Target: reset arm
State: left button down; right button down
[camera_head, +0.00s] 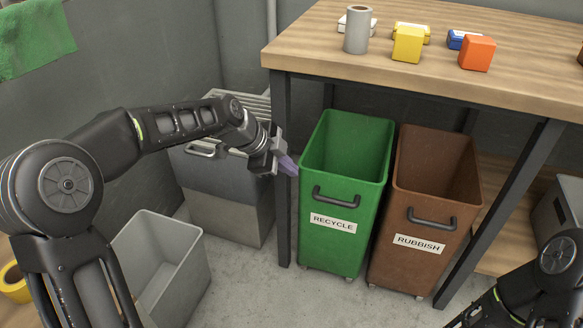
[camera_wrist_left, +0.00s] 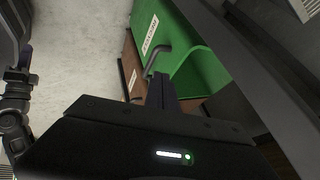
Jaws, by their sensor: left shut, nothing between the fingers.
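My left gripper (camera_head: 287,165) is stretched out from the left, in front of the table's left leg and just left of the green recycle bin. It is shut and holds nothing. In the left wrist view its closed fingers (camera_wrist_left: 161,90) show against the green bin (camera_wrist_left: 205,72). A gap between fingers and bin cannot be judged. My right arm (camera_head: 535,285) shows at the lower right in the head view; its gripper is not seen there.
The green recycle bin (camera_head: 343,170) and brown rubbish bin (camera_head: 425,205) stand under the wooden table (camera_head: 350,60), which carries several small items. A grey cabinet (camera_head: 225,165) and an open grey bin (camera_head: 160,265) stand left. Floor shows in front.

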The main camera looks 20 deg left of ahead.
dwell(0.3)
